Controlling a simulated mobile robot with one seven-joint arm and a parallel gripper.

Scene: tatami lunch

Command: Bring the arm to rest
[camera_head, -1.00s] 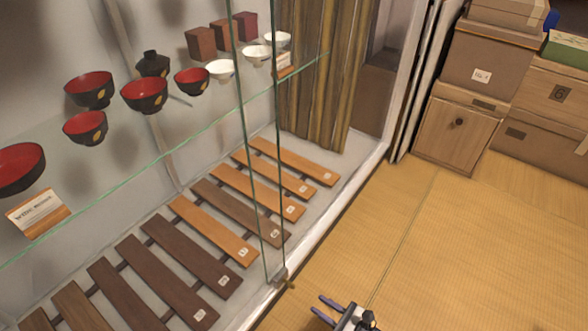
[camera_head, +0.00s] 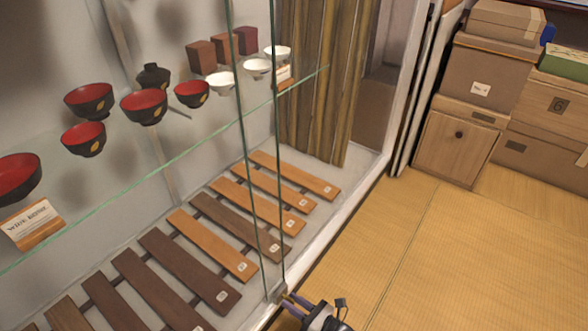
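My gripper (camera_head: 288,299) shows at the bottom edge of the head view, a little right of the middle. Its two purplish fingers point up and left, with a gap between them and nothing visible in the gap. In the picture the fingertips lie beside the lower corner of the glass pane (camera_head: 262,215), close to its small metal fitting (camera_head: 276,291). I cannot tell whether they touch it. Most of my arm is out of view.
A display case holds wooden slats (camera_head: 213,245) below and a glass shelf with red-and-black bowls (camera_head: 144,105) and white bowls (camera_head: 222,83). Boxes (camera_head: 485,70) and a wooden cabinet (camera_head: 455,142) stand at the back right. The tatami floor (camera_head: 470,250) is clear.

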